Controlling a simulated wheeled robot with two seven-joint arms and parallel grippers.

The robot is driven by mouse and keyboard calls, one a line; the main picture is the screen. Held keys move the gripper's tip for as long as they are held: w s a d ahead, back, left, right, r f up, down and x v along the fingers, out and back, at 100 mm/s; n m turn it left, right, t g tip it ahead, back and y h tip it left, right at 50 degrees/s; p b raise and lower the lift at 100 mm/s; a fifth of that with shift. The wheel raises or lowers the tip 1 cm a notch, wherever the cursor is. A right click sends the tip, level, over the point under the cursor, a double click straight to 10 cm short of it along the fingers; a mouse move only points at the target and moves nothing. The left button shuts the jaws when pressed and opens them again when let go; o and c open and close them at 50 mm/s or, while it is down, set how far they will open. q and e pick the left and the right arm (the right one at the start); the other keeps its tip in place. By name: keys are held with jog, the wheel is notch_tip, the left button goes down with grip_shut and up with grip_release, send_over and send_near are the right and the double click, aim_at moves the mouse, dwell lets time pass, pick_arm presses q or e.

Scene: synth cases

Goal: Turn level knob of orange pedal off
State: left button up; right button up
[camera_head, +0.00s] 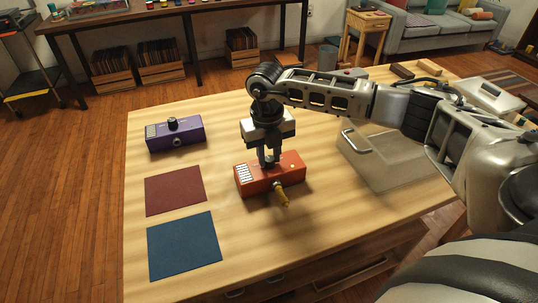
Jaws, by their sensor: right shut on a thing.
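The orange pedal (287,178) lies on the wooden table near its middle. A white striped patch shows on the pedal's left part. My left gripper is not in view.
A purple pedal (176,136) with a dark knob stands at the table's back left. A dark red mat (175,190) and a blue mat (184,245) lie at the left. A clear-lidded case (385,160) with a handle lies right of the orange pedal, beneath my right arm.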

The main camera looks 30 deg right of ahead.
jog(key=n+b, duration=0.1)
jog(key=n, duration=0.2)
jog(key=shift+n, duration=0.4)
jog(key=shift+n+b, duration=0.5)
jog(key=shift+n, duration=0.7)
jog(key=shift+n+b, duration=0.3)
jog(key=shift+n, duration=0.7)
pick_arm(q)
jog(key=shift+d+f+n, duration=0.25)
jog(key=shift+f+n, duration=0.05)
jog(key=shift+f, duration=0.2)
pick_arm(e)
jog(key=shift+n, duration=0.5)
jog(key=o, duration=1)
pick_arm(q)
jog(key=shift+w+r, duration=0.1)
